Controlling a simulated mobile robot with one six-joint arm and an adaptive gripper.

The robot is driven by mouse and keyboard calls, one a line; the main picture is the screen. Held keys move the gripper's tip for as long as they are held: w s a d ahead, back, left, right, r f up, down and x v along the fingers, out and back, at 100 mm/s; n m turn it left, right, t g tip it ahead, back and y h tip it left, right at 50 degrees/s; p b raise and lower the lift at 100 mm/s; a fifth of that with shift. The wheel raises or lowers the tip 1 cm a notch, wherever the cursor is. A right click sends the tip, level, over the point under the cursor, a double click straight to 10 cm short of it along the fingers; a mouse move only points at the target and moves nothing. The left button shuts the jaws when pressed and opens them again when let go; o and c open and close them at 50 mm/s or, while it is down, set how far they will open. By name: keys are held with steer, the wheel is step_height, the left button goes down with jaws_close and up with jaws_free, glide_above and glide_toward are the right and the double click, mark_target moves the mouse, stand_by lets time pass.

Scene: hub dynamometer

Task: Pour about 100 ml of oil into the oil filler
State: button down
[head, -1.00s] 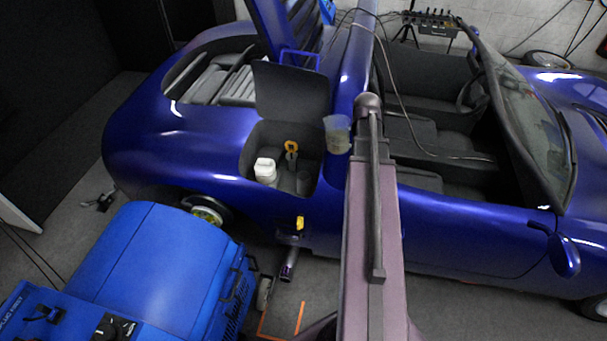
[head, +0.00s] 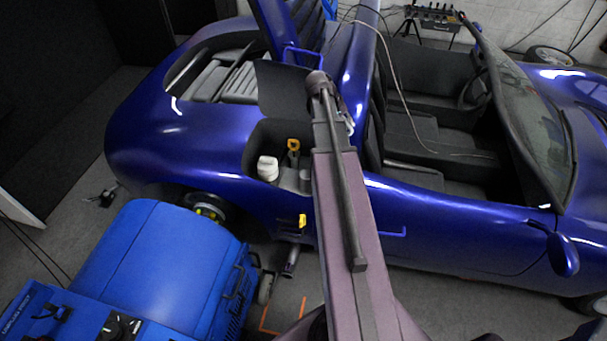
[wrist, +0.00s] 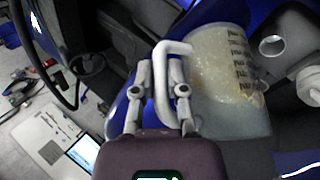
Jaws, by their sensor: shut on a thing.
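In the wrist view my gripper (wrist: 163,92) is shut on the pale handle of a clear measuring jug (wrist: 225,65). The jug has dark volume marks and holds yellowish oil. A grey open round neck (wrist: 272,46), which looks like the oil filler, is just right of the jug and apart from it in the picture. I cannot tell the exact tilt of the jug or see any stream. In the head view my arm hides the gripper and most of the jug, and covers the right side of the open compartment (head: 253,148).
A blue machine (head: 150,260) stands at lower left.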

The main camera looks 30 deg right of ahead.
steer(key=shift+w+a+g, duration=0.15)
steer(key=shift+w+g, duration=0.15)
steer(key=shift+w+f+g+h+b, duration=0.2)
steer(key=shift+g+h+b, duration=0.15)
steer(key=shift+b, duration=0.4)
steer(key=shift+w+a+f+g+h+b, duration=0.25)
steer(key=shift+f+g+h+b, duration=0.15)
steer(key=shift+b, duration=0.4)
